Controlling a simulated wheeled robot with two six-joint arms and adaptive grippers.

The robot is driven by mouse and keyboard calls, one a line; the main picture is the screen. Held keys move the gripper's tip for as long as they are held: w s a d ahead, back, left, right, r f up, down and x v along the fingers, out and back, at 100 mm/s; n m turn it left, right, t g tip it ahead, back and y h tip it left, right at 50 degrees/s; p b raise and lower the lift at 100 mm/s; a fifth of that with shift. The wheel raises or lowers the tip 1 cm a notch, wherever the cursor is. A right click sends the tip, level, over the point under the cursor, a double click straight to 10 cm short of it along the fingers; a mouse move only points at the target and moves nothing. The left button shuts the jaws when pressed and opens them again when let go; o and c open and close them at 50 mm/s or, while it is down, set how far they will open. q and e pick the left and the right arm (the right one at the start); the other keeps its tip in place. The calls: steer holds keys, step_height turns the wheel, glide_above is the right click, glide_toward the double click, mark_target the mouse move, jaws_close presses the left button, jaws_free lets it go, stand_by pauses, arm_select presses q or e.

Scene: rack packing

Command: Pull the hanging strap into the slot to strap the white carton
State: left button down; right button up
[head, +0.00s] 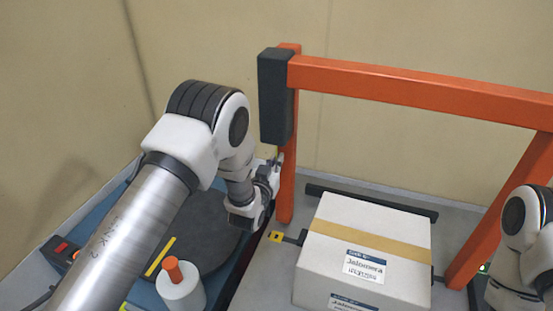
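The white carton (325,252) sits under the orange arch, with a tan band (370,244) across its top and printed labels on its top and front. A black box (275,98) is fixed to the left post of the arch. A thin yellowish sliver (279,152) shows just below it; I cannot tell if this is the strap. My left gripper (276,163) is beside the left post, below the black box. Its fingers are small and partly hidden, so its opening and any hold are unclear. A yellow-marked dark piece (275,237), possibly the slot, lies left of the carton.
The orange arch (420,90) spans over the carton, with posts on both sides. A dark bar (370,202) lies behind the carton. At left are a dark round turntable (208,235), a white roll with an orange top (180,290) and a red-switch box (62,252).

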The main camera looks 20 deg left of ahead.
arm_select(q)
step_height(320, 180, down, 20)
steer(key=b, duration=1.3)
steer(key=shift+f, duration=0.2)
steer(key=c, duration=1.3)
jaws_free()
steer(key=shift+c, duration=0.2)
steer(key=shift+s, duration=0.1)
steer(key=s, duration=1.2)
steer(key=shift+a, duration=0.25)
